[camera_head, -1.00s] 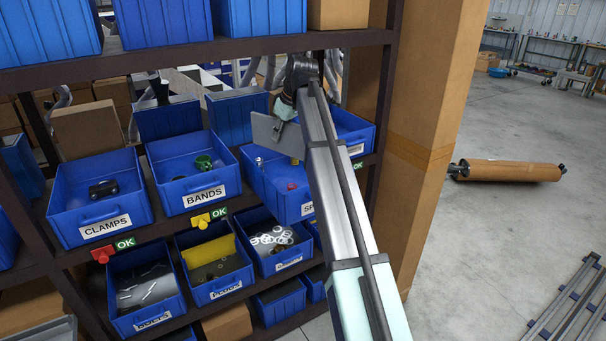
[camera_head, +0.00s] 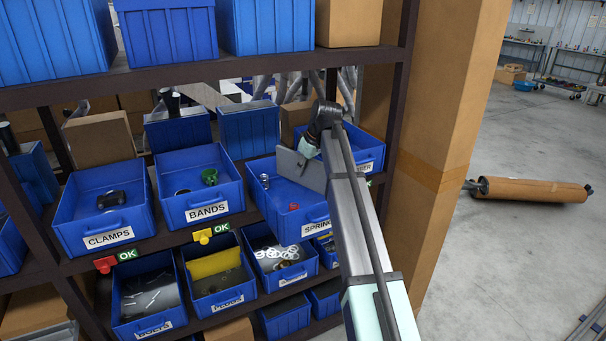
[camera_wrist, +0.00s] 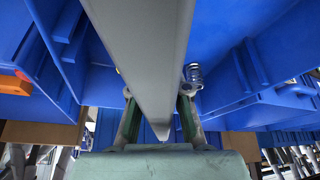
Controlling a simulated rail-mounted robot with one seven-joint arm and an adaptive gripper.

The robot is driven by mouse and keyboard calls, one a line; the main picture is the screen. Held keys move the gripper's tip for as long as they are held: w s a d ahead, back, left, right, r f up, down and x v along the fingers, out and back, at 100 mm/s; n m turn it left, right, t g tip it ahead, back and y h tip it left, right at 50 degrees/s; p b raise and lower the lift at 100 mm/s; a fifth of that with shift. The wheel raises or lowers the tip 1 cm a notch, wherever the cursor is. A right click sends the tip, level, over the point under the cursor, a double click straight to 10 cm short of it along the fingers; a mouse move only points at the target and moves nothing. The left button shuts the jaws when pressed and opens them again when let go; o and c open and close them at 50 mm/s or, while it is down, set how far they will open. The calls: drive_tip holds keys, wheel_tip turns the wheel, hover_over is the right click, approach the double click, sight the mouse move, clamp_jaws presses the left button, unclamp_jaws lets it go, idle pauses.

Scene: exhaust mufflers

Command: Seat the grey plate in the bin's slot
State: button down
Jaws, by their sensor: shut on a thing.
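My gripper (camera_head: 308,148) is shut on the grey plate (camera_head: 300,171). The plate is held over the blue SPRINGS bin (camera_head: 317,228), tilted in the head view, its right end meeting my arm. In the wrist view the plate (camera_wrist: 140,45) runs lengthwise between my two fingers (camera_wrist: 160,118), with blue bin walls (camera_wrist: 240,70) and upright ribs on both sides. A coil spring (camera_wrist: 193,74) shows just right of the plate. A red part (camera_head: 294,207) lies near the bin's front. I cannot tell whether the plate's lower edge touches a slot.
The CLAMPS bin (camera_head: 107,239) and BANDS bin (camera_head: 207,211) stand to the left on the same shelf. A shelf board (camera_head: 200,72) crosses above. Several bins sit below.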

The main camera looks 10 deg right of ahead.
sight(300, 183)
drive_tip(key=shift+f+p, duration=0.35)
drive_tip(key=shift+f, duration=1.05)
drive_tip(key=shift+f, duration=0.15)
drive_tip(key=c, duration=1.1)
unclamp_jaws()
drive_tip(key=shift+c, duration=0.2)
drive_tip(key=b+v, duration=0.3)
drive_tip(key=v, duration=0.9)
